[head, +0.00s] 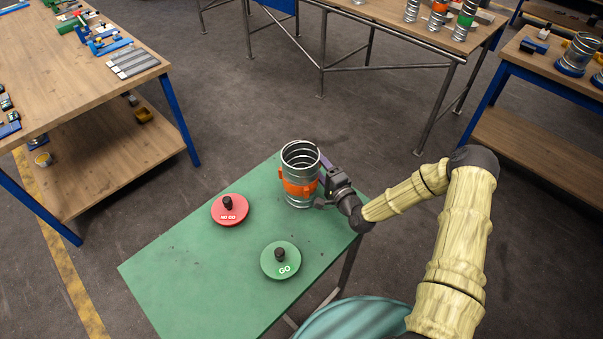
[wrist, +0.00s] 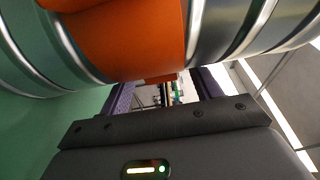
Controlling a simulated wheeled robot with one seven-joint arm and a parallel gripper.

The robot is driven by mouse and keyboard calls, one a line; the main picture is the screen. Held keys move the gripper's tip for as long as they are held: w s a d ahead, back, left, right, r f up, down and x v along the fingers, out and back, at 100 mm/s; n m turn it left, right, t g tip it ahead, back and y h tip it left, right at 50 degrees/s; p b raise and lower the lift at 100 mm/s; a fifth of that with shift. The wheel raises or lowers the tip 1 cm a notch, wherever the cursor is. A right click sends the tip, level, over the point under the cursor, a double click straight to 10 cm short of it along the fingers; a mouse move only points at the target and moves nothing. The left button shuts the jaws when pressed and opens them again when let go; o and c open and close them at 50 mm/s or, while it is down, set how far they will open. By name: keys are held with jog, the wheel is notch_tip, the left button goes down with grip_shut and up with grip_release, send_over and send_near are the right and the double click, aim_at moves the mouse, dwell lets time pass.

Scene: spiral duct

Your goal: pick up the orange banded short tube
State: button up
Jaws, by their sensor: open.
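The orange banded short tube (head: 301,172) stands upright on the green table. It is ribbed silver metal, open at the top, with an orange band around its middle. In the wrist view the tube (wrist: 135,35) fills the top of the picture, very close. My gripper (head: 322,183) is open at the tube's right side, at about band height. In the wrist view its two dark fingers (wrist: 166,84) are apart, with a small orange tab of the band showing near the gap. The tube hides the fingertips, so I cannot tell whether they touch it.
A red NO GO disc (head: 230,211) and a green GO disc (head: 281,262), each with a black knob, lie on the green table (head: 185,275). Several banded tubes stand on the back table (head: 384,12). Another workbench (head: 95,95) is at left.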

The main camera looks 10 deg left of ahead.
dwell(0.4)
jog(key=c, duration=1.3)
notch_tip(320, 180, up, 10)
jog(key=b, duration=0.2)
jog(key=shift+b, duration=0.35)
